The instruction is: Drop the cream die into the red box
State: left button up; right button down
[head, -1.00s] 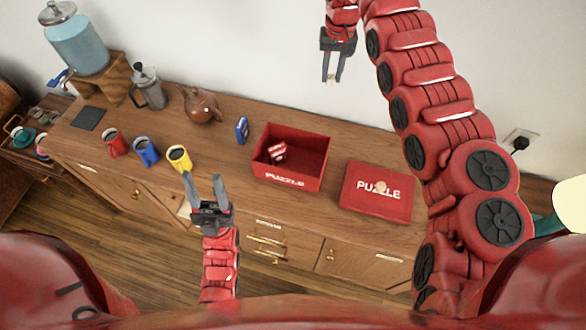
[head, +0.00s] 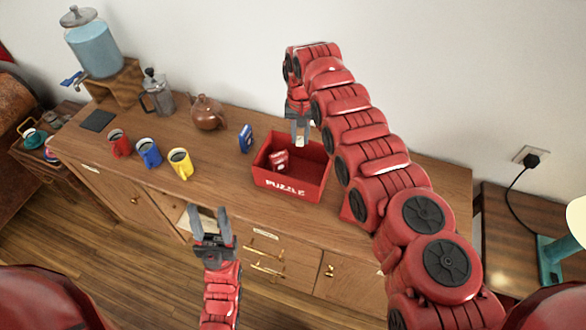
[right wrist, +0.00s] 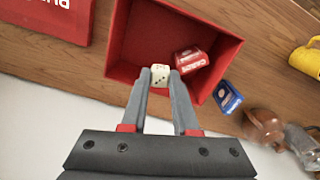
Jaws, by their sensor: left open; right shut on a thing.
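The cream die (right wrist: 160,74) is pinched between the fingertips of my right gripper (right wrist: 159,80) in the right wrist view. In the head view my right gripper (head: 300,137) points down at the back edge of the red box, with the die (head: 299,142) small at its tips. The open red box (head: 289,179), marked PUZZLE, stands on the sideboard; it also shows in the right wrist view (right wrist: 132,42). A red and white card pack (head: 278,161) lies inside it. My left gripper (head: 208,212) is open and empty in front of the sideboard's front edge.
A blue card pack (head: 246,138) stands just left of the box. The red lid (right wrist: 45,18) lies beside the box.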

jog(key=shift+f, duration=0.65)
jog(key=c, duration=0.6)
grip_release()
jog(key=shift+r, duration=0.15)
jog(key=shift+r+b, duration=0.35)
notch_tip(320, 180, up, 8)
jog(key=shift+a+r+b, duration=0.1)
jog(key=shift+r+b, duration=0.15)
jog(key=shift+b, duration=0.95)
notch_tip(320, 180, up, 8)
jog(key=p, duration=0.7)
